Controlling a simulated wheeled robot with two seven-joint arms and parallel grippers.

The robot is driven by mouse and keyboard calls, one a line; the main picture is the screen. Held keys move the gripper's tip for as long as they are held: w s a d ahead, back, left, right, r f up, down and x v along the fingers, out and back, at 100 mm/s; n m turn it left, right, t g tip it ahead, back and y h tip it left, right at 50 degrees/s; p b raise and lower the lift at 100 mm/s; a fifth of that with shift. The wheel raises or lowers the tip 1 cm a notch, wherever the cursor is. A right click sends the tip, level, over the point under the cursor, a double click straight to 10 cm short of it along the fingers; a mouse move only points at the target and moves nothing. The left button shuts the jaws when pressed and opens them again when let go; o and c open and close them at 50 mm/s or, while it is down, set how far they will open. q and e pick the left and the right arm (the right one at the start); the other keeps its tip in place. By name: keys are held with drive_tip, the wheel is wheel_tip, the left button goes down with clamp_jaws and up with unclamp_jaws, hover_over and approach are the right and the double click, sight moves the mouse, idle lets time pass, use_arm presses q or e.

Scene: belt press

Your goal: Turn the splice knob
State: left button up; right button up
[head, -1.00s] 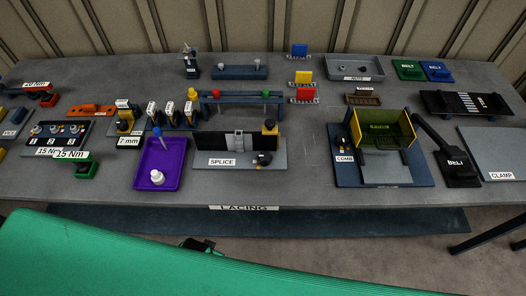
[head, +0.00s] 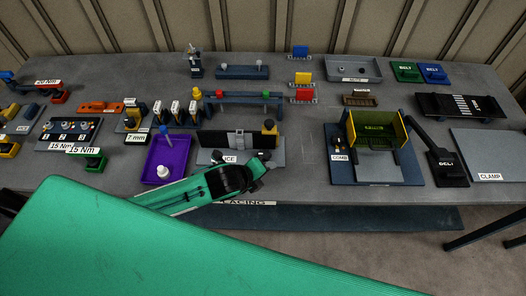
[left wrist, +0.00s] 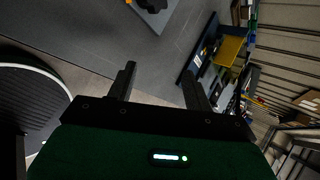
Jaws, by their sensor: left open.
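The splice station (head: 275,158) is a grey base with an upright black plate and a SPLICE label, at the table's front middle. Its dark knob (head: 263,155) sits on the base's right part, partly hidden behind my left gripper. My left gripper (head: 256,172) is at the front edge of the station, close in front of the knob. Whether it touches the knob cannot be told. In the left wrist view its two dark fingers (left wrist: 160,82) are apart with nothing between them. My right gripper is not in view.
A purple tray (head: 182,143) with a white bottle stands left of the station. The COMB station (head: 340,176) with yellow walls stands to the right, with bare table between. The table's front edge with the LACING label (head: 262,203) lies under my left arm.

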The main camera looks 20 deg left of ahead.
use_arm(q)
drive_tip(key=w+a+r+m, duration=0.2)
drive_tip(key=m, duration=0.5)
drive_tip(key=m+p, duration=0.1)
drive_tip(key=m, duration=0.8)
approach(264, 153)
drive_tip(key=p+x, duration=0.4)
drive_tip(key=x, duration=0.2)
drive_tip(key=shift+w+d+f, duration=0.1)
drive_tip(key=shift+f, duration=0.05)
drive_tip(key=shift+x, duration=1)
drive_tip(key=c, duration=0.7)
